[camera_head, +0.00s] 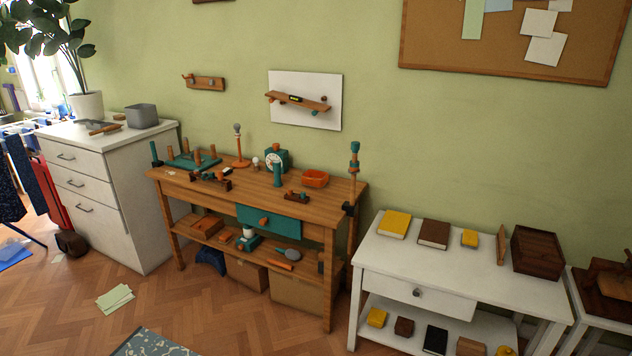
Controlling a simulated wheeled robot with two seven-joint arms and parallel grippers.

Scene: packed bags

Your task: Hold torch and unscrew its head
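I cannot pick out the torch for certain. A short teal upright cylinder (277,175) stands near the middle of the wooden workbench (335,193), and it could be the torch. It stands in front of a teal box with a round white dial (276,160). Neither of my grippers is in view, and nothing is seen held.
An orange tray (315,178) and a teal rack with pegs (184,161) are on the bench. A post with teal and orange parts (353,172) rises at its right end. White drawers (126,220) stand left, a white table (458,262) right. Floor in front is mostly clear.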

